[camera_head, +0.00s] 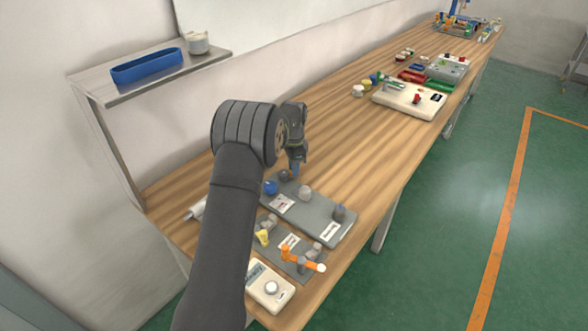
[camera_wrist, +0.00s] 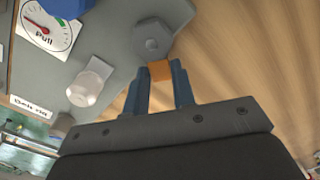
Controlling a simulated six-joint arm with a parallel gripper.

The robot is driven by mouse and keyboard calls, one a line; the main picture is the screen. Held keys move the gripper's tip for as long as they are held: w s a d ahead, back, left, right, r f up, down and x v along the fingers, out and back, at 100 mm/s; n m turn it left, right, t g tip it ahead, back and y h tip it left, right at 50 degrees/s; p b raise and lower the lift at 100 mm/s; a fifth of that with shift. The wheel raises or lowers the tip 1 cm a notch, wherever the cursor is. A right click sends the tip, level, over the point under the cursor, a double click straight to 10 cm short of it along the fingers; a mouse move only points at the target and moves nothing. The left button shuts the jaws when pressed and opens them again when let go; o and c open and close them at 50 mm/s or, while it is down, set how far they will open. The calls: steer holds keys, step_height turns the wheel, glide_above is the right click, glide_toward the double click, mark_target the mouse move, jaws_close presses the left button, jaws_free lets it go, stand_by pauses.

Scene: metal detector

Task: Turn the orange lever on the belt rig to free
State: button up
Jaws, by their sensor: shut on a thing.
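The orange lever (camera_head: 303,259) lies on a small dark grey plate (camera_head: 279,255) in the near part of the head view, with a white tip at its right end. My gripper (camera_head: 297,172) is well beyond it, over the far end of a larger grey plate. In the wrist view my gripper (camera_wrist: 160,85) is shut on a small orange piece (camera_wrist: 160,70) between its blue-grey fingertips. A grey hexagonal knob (camera_wrist: 152,38) is just beyond the fingertips; I cannot tell whether they touch. The orange lever does not show recognisably in the wrist view.
The larger grey plate (camera_head: 322,228) carries a blue part (camera_head: 270,187), a pale post (camera_head: 305,193) and a dark post (camera_head: 339,212). A white box with a knob (camera_head: 271,288) stands nearest. A gauge (camera_wrist: 48,28) shows in the wrist view. The middle tabletop is clear.

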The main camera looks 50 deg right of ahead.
steer(key=shift+w+d+n, duration=0.15)
steer(key=shift+w+n, duration=0.05)
steer(key=shift+n, duration=0.5)
steer(key=shift+w+d+n, duration=0.1)
steer(key=shift+w+n, duration=0.1)
steer(key=shift+n, duration=0.5)
steer(key=o, duration=1)
step_height(320, 180, up, 18)
steer(key=shift+f, duration=0.25)
